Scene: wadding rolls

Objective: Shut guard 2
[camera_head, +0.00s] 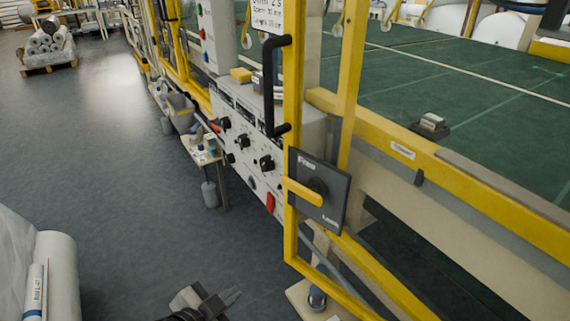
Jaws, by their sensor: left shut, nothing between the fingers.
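A yellow-framed guard (291,215) stands in the middle of the head view, with a black upright pull handle (270,85). The frame seems to stand out from the machine's yellow rail (470,195), but I cannot tell how wide the gap is. My left gripper (229,298) is at the bottom edge, shut and empty, low, left of the guard and apart from it. My right gripper is out of view.
A grey control panel (240,135) with black knobs is behind the guard. A small table (203,150) stands left of it. A white roll (58,275) is at the lower left, and rolls on a pallet (48,68) are farther back. The grey floor between is clear.

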